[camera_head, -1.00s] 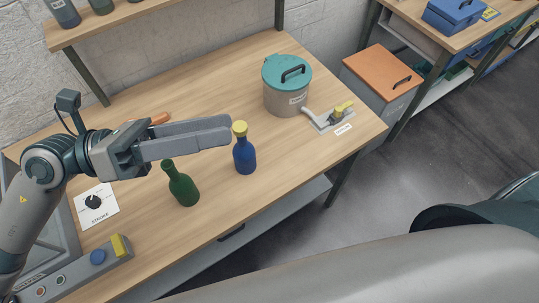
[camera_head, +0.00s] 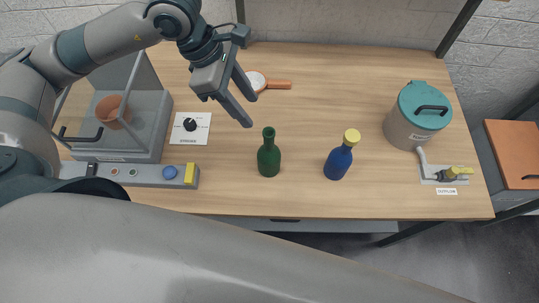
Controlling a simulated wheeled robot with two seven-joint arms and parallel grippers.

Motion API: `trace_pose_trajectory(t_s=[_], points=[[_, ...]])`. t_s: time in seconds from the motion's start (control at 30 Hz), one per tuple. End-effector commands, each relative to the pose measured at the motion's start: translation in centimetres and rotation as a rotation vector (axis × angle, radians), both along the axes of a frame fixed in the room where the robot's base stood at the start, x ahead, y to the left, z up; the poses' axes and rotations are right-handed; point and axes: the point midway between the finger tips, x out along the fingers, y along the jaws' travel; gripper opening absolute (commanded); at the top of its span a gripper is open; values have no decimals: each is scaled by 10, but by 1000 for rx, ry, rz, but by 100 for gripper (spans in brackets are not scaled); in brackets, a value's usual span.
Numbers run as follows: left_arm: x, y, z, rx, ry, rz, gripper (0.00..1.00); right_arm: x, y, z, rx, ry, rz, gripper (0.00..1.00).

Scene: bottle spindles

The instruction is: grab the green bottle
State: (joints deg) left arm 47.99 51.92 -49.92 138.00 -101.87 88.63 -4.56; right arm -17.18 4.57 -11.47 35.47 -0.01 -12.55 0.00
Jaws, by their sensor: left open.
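The green bottle (camera_head: 269,158) stands upright on the wooden table, near its front edge and left of the blue bottle. My left gripper (camera_head: 246,108) is open and empty. In the picture its fingertips lie above and slightly left of the green bottle's neck, apart from it. The blue bottle (camera_head: 338,162) with a yellow cap stands upright to the right. My right gripper does not show.
A grey pot with a teal lid (camera_head: 418,112) and a valve fitting (camera_head: 447,175) are at the right. A magnifier-like tool with an orange handle (camera_head: 279,84) lies behind the gripper. A stroke dial (camera_head: 190,127), control panel (camera_head: 150,174) and clear-sided box holding a brown pot (camera_head: 113,109) are at the left.

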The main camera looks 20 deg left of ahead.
Motion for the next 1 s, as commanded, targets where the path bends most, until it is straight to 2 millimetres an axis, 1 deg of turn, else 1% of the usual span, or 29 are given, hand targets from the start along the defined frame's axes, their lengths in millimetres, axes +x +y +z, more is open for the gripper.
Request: trace_pose_trajectory(t_s=[0.17, 0.27, 0.37, 0.73, 0.8, 0.9, 1.0], points=[[0, -3, -6, -2, 1, -1, 45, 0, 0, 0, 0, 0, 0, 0], [1, -7, -16, -2, 4, -1, 45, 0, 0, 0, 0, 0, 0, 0], [1, -13, -30, -2, 4, -1, 45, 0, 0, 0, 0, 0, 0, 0], [6, -38, -91, -3, 4, -1, 45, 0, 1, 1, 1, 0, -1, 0], [7, -41, -101, -3, 4, -1, 45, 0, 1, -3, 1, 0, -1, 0], [7, -45, -109, -2, 2, -1, 45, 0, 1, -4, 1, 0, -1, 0], [8, -46, -113, -2, 1, 0, 45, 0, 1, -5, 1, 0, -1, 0]])
